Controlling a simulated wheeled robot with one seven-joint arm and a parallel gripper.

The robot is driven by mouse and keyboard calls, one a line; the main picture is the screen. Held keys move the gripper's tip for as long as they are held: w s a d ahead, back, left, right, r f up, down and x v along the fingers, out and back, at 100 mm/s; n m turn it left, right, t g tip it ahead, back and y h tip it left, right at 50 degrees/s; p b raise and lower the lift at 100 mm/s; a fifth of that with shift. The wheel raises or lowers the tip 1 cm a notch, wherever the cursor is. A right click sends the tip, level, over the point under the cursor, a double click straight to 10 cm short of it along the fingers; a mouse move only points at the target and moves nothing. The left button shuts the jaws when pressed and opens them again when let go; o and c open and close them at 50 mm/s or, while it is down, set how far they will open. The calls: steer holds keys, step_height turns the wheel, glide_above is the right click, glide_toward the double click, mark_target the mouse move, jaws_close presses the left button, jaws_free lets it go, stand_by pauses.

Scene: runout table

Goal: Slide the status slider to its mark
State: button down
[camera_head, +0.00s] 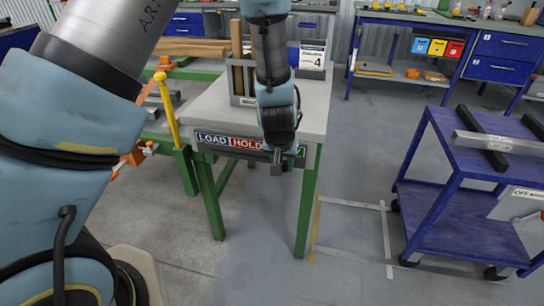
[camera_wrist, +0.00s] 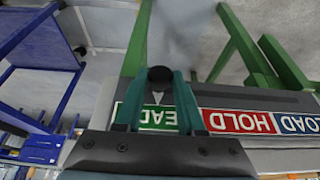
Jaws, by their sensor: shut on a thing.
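The status slider's label strip (camera_head: 229,141) runs along the front edge of a grey-topped table, reading LOAD then a red HOLD. The strip also shows upside down in the wrist view (camera_wrist: 240,122), where a green field (camera_wrist: 158,117) with the letters EAD lies beside HOLD. My gripper (camera_head: 284,160) is at the right end of the strip and hides that part in the head view. In the wrist view my gripper (camera_wrist: 160,85) is shut on the black slider knob (camera_wrist: 160,73). A pale pointer (camera_wrist: 157,97) shows between the fingers, over the green field.
A blue cart (camera_head: 455,200) stands to the right. A yellow post (camera_head: 168,112) stands left of the table. The floor in front is clear.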

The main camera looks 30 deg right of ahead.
steer(key=shift+s+d, duration=0.2)
steer(key=c, duration=0.5)
jaws_free()
steer(key=shift+r, duration=0.15)
steer(key=p+v, duration=0.1)
steer(key=v, duration=0.9)
steer(key=shift+s+a+r, duration=0.15)
steer(key=shift+r, duration=0.05)
